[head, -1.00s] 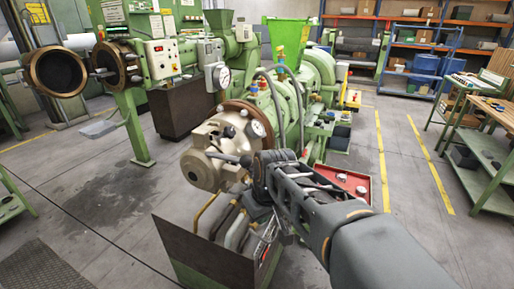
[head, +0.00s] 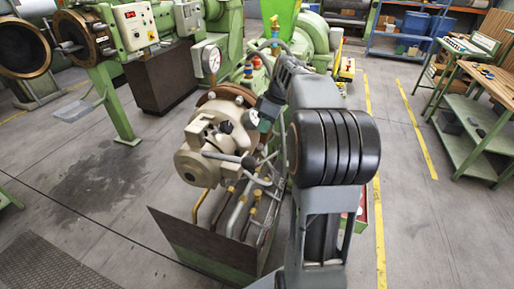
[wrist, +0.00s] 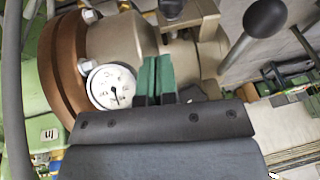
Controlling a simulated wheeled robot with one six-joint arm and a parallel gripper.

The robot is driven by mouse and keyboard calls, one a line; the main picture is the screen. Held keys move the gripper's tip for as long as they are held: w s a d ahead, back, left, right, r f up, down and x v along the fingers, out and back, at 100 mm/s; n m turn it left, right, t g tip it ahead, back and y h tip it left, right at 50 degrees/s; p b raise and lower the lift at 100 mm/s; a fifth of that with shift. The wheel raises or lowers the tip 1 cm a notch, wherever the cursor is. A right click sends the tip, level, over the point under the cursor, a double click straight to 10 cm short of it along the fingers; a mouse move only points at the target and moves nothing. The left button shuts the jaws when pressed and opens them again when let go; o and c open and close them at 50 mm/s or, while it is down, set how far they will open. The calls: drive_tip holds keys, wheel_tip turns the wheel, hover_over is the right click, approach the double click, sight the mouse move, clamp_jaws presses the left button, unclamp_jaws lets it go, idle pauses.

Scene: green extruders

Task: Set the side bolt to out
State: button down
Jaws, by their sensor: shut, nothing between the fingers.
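The beige die head (head: 203,150) sits on the brown flange (head: 235,97) of the green extruder. A grey lever with a black ball knob (head: 249,163) sticks out from it; the knob also shows at the upper right of the wrist view (wrist: 265,18). A dark fitting (wrist: 172,10) stands on the beige body at the top of the wrist view. I cannot tell for sure which part is the side bolt. My gripper (wrist: 156,78) is shut and empty, its green fingers in front of the beige body, right of the white dial gauge (wrist: 111,87). Contact cannot be told.
An open dark bin (head: 205,245) with pipes above it stands below the head. Another gauge (head: 211,59) stands behind the flange. The green hopper (head: 281,18) rises behind. A green workbench (head: 480,110) is at the right.

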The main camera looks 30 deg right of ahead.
drive_tip(key=x, duration=0.5)
drive_tip(key=s+p+x, duration=0.1)
drive_tip(key=x, duration=0.1)
drive_tip(key=shift+a+f, duration=0.1)
drive_tip(key=shift+f, duration=0.2)
drive_tip(key=shift+s+a+f, duration=0.15)
drive_tip(key=shift+f, duration=0.4)
